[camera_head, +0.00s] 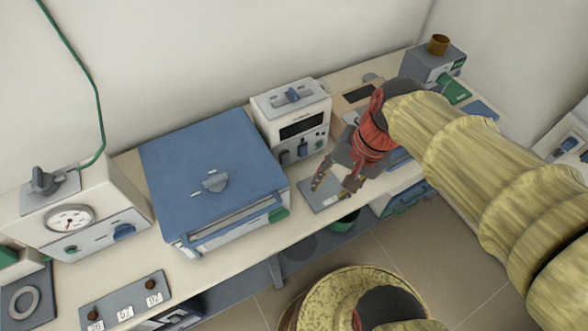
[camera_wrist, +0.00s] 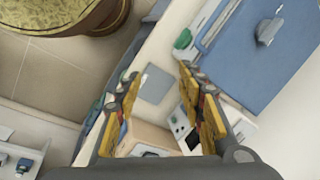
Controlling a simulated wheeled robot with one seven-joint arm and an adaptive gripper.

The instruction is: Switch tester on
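A white instrument with a dark display (camera_head: 302,126), a switch-like lever on top and blue and green controls on its front stands mid-bench; I cannot tell for sure that it is the tester. Part of a white panel with small round controls (camera_wrist: 178,122) shows beside the fingers in the wrist view. My gripper (camera_head: 333,187) is in front and to the right of the instrument, pointing down over the front of the bench. Its two fingers stand apart with nothing between them in the wrist view (camera_wrist: 157,76). A small grey plate (camera_wrist: 155,88) lies below them.
A blue-topped furnace (camera_head: 205,150) with a front handle stands left of the instrument. A white box with a dial (camera_head: 70,218) is further left. A grey device with a brown cup (camera_head: 438,46) is at the back right. A labelled plate (camera_head: 125,302) lies at front left.

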